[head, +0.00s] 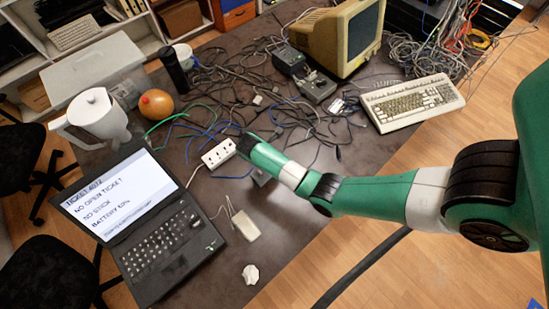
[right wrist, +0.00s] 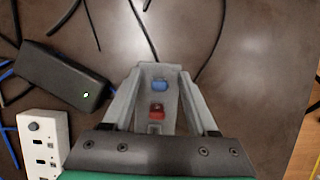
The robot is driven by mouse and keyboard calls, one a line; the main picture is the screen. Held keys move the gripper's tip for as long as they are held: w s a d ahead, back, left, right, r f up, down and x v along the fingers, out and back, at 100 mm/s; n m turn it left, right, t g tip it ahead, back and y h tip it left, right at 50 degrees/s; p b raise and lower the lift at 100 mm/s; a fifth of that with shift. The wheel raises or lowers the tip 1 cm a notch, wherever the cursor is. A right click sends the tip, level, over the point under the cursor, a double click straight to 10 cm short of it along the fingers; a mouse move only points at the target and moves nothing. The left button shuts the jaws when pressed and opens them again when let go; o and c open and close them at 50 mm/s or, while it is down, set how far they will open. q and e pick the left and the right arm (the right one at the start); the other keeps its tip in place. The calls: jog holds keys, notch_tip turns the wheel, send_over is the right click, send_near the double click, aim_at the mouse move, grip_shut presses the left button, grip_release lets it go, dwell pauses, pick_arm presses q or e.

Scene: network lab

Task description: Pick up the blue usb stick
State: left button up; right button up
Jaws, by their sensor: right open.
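A small blue item (right wrist: 160,86), which looks like the blue usb stick, shows between the fingers of my right gripper (right wrist: 159,72) in the right wrist view. A small red item (right wrist: 156,111) with a pale end lies just below it in that picture, also between the fingers. My right gripper is open, pointing down at the dark table. I cannot tell whether the fingers touch either item. In the head view the wrist and forearm hide both items, and only a grey bit of the gripper (head: 260,178) shows. My left gripper is not in view.
A black adapter with a green light (right wrist: 62,76) and a white power strip (right wrist: 42,140) lie left of the gripper. A laptop (head: 150,225), tangled cables (head: 270,95), a keyboard (head: 412,100) and a monitor (head: 338,35) crowd the table. Bare table (head: 295,225) shows in front.

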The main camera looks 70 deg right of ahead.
jog(key=shift+r, duration=0.1)
grip_shut()
dwell(0.3)
